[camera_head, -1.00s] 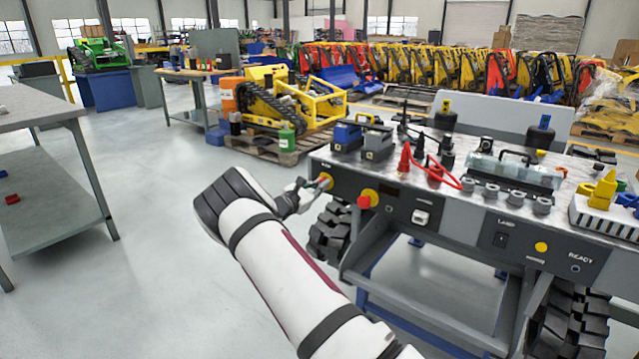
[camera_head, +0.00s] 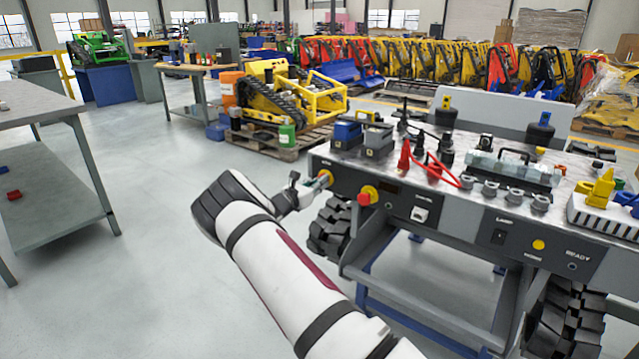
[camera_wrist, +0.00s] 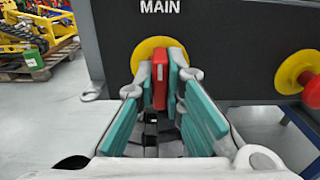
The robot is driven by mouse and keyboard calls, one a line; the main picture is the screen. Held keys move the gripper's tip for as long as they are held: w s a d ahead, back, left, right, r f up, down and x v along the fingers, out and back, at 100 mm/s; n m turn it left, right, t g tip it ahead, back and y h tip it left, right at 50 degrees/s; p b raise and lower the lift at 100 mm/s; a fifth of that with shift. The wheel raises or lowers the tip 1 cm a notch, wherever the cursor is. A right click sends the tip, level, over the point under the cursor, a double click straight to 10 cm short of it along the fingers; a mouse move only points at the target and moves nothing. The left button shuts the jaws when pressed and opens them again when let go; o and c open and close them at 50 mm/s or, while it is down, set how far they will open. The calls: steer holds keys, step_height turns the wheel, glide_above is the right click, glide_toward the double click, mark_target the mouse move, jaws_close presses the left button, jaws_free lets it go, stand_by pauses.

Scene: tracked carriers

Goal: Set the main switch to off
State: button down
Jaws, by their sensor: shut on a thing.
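The main switch is a red handle (camera_wrist: 159,80) on a round yellow plate (camera_wrist: 148,50), under the label MAIN on a dark panel. In the wrist view the red handle stands upright between the teal pads of my gripper (camera_wrist: 158,88), which is shut on it. In the head view my gripper (camera_head: 318,183) is at the left end of the bench's front panel. There the yellow plate (camera_head: 326,176) shows at its tips, and the fingers hide most of the handle.
A red knob on a yellow base (camera_head: 366,195) sticks out just right of the main switch. The bench top (camera_head: 385,172) carries battery blocks, red leads and several connectors. A black tyre (camera_head: 330,228) is below the panel's left end.

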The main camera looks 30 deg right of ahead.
steer(key=shift+a+f, duration=0.1)
steer(key=shift+f, duration=0.05)
steer(key=c, duration=1.7)
jaws_free()
steer(key=v, duration=1.2)
